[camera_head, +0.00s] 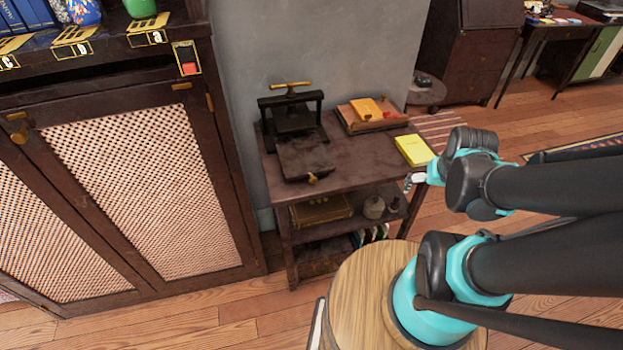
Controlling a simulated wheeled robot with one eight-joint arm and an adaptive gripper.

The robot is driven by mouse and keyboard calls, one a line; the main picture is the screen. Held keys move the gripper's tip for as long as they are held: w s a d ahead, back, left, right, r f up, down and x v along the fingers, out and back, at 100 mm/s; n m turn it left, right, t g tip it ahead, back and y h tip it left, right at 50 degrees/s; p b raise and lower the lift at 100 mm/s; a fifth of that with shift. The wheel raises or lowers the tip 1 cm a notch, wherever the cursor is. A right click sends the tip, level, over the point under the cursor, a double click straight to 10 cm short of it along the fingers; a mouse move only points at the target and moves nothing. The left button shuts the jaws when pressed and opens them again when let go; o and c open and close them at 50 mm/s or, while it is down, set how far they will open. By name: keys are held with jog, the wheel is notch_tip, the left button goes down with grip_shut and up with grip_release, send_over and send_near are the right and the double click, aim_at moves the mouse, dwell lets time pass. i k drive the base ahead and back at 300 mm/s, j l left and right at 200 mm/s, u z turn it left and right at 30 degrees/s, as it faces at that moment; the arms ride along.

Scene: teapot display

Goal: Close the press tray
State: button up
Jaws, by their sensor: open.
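A black book press (291,108) with a brass handle on top stands at the left back of a small dark wooden table. Its dark flat press tray (303,157) extends out of the front of the press over the tabletop. A small brass knob (313,179) sits at the tray's front edge. My gripper (409,184) is small in view, at the table's right front corner, to the right of the tray and apart from it. It is open and seems to hold nothing; its fingers are partly hidden by my arm.
A yellow book (413,150) lies on the table's right side, close to my gripper. A wooden tray (368,122) with an orange item stands behind it. A cabinet (125,180) stands left of the table. The tabletop between tray and yellow book is clear.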

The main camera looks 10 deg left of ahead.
aim_at(302, 154)
jog(key=u, duration=0.9)
jog(key=k+l+z, duration=0.15)
jog(key=l, duration=0.2)
jog(key=l+z, duration=0.15)
jog(key=l, duration=0.2)
jog(key=k+l+z, duration=0.15)
jog(key=l, duration=0.25)
